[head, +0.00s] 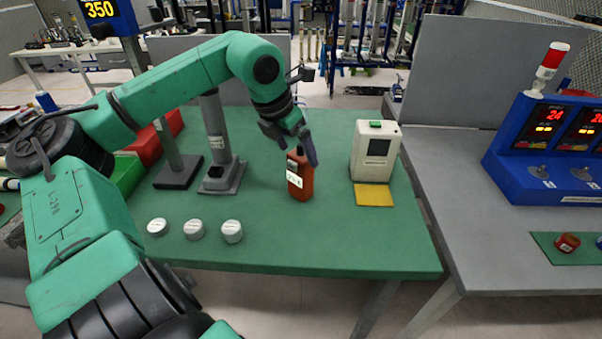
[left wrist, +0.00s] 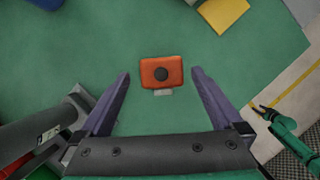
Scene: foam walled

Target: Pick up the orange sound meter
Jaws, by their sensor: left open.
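The orange sound meter (head: 299,182) stands upright on the green table, with a pale label on its front. In the left wrist view the sound meter (left wrist: 162,72) shows from above, orange with a round black top. My left gripper (head: 291,150) is open and points down at the meter's top. In the left wrist view the open fingers (left wrist: 160,74) lie to either side of the meter, with a gap on each side. My right gripper (left wrist: 262,109) shows small at the right edge of that view, and its jaws are too small to read.
A white device (head: 376,150) with a yellow pad (head: 374,195) stands right of the meter. Grey stands (head: 222,176) are at left, near red and green bins (head: 127,172). Several white round tins (head: 193,229) line the front. The table (head: 330,245) is clear at front right.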

